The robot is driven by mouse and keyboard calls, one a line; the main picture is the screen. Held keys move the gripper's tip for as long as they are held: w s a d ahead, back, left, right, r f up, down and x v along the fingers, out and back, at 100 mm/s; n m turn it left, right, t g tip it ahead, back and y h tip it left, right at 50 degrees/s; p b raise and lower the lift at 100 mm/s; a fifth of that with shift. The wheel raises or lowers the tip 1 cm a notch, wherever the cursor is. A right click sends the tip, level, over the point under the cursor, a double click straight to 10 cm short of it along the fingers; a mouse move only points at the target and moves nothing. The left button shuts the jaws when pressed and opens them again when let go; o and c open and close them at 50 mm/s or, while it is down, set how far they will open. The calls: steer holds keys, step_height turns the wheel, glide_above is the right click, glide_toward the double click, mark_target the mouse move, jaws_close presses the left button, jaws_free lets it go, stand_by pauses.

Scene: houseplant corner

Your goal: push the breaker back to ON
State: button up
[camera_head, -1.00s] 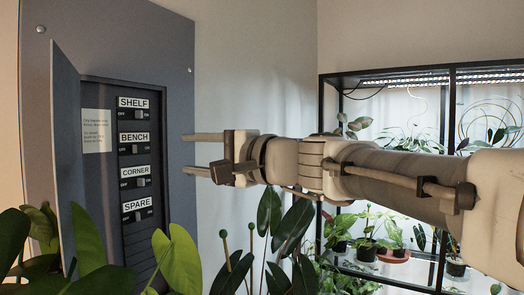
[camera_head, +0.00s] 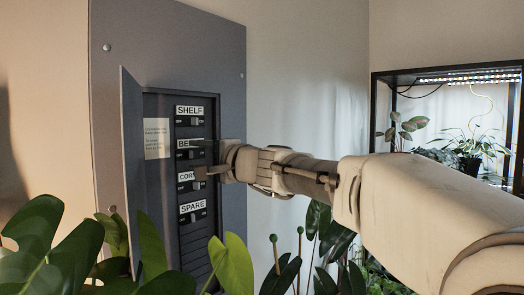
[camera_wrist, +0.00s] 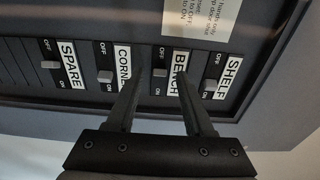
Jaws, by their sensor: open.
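The breaker panel shows in the head view with a column of labelled switches: SHELF (camera_head: 190,110), BENCH, CORNER and SPARE (camera_head: 193,207). In the wrist view, the BENCH switch (camera_wrist: 160,72) lies between my open fingertips, its knob about midway between OFF and ON. The CORNER knob (camera_wrist: 104,76) and SHELF knob (camera_wrist: 209,85) sit nearer ON. The SPARE knob (camera_wrist: 48,65) looks about midway. My gripper (camera_head: 203,157) is open and empty, close in front of the panel at BENCH and CORNER, partly covering their labels. I cannot tell if it touches.
The panel's door (camera_head: 133,170) stands open on the left. A paper note (camera_head: 157,138) is beside the switches. Monstera leaves (camera_head: 45,245) and other plants fill the foreground below. A black plant shelf (camera_head: 376,105) stands at the right.

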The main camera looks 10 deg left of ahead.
steer(key=shift+w+a, duration=0.25)
steer(key=shift+a, duration=0.2)
jaws_close()
